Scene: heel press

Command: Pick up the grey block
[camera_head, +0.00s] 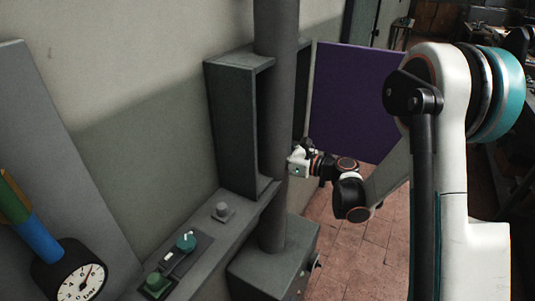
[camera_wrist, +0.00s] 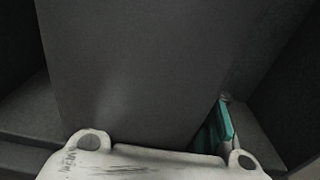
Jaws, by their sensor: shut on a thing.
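The grey block (camera_wrist: 140,75) fills the middle of the wrist view, a broad plain dark grey face close to the camera. My gripper (camera_head: 299,160) is beside the press column in the head view, its fingers not clear there. In the wrist view, the white body of my gripper spans the bottom, and a teal finger part (camera_wrist: 221,127) shows at the block's right edge. My gripper is shut on the block. The other finger is hidden. I cannot make out the block in the head view, nor whether it touches anything below.
The press's round column (camera_head: 274,130) and open grey housing (camera_head: 233,130) stand left of my gripper. A ledge holds a control panel with a teal knob (camera_head: 186,242) and a green button (camera_head: 155,285). A dial gauge (camera_head: 82,278) is at front left. A purple panel (camera_head: 350,100) stands behind.

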